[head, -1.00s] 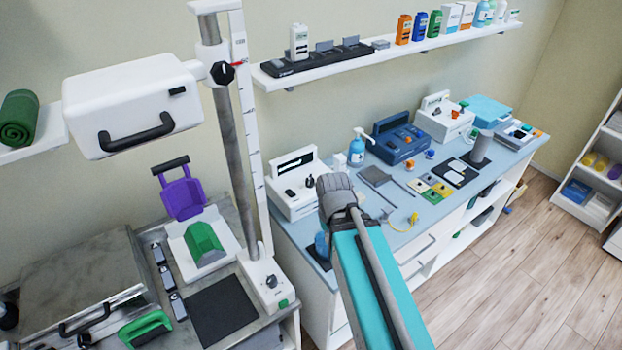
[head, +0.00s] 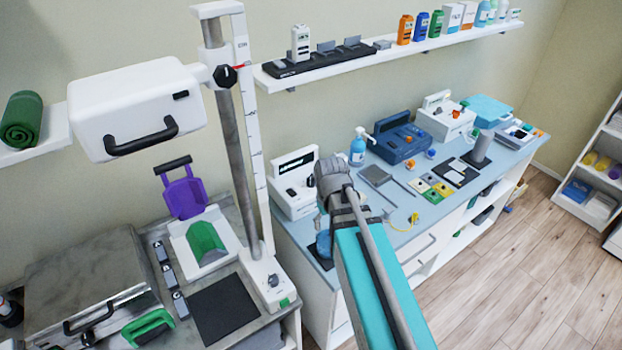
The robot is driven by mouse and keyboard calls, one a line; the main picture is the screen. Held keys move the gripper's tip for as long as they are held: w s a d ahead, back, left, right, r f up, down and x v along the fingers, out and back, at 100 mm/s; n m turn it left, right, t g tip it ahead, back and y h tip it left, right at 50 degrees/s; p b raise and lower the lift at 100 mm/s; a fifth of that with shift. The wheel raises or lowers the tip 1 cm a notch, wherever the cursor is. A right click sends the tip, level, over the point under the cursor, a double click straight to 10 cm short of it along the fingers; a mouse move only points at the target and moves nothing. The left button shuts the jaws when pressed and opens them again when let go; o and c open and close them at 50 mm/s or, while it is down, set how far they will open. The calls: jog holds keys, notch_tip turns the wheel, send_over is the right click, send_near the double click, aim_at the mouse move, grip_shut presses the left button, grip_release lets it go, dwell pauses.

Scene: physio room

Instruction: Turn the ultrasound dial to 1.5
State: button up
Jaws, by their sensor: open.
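A white unit (head: 296,184) with a dark display strip stands at the near left end of the blue-topped counter, beyond my arm. A dark knob showed on its front earlier; my wrist now covers that part. I cannot tell from its markings whether this is the ultrasound unit, and no dial scale is readable. The grey end of my arm with my gripper (head: 331,176) is in front of the unit's right side. The fingers are hidden behind the wrist, and nothing held is visible. I cannot tell whether it touches the unit.
A blue unit (head: 402,138) and another white unit (head: 444,116) stand farther right on the counter (head: 436,205). A pump bottle (head: 357,151) is close right of my wrist. A tall height-scale post (head: 237,165) stands left. A shelf (head: 388,52) hangs above.

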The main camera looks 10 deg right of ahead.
aim_at(311, 176)
jog(key=w+r+n+p, duration=0.3)
jog(key=w+n, duration=0.5)
jog(key=w, duration=0.5)
jog(key=w+r+n+p, duration=0.2)
jog(key=w+n, duration=0.6)
jog(key=w, duration=0.5)
jog(key=shift+r+p, duration=0.4)
jog(key=shift+r, duration=0.25)
jog(key=shift+f, duration=0.1)
notch_tip(311, 176, down, 14)
jog(key=b, duration=1.3)
jog(key=shift+w+r+b, duration=0.15)
jog(key=shift+r+b, duration=0.05)
jog(key=shift+b, duration=0.2)
jog(key=c, duration=1.1)
jog(key=shift+c, duration=0.2)
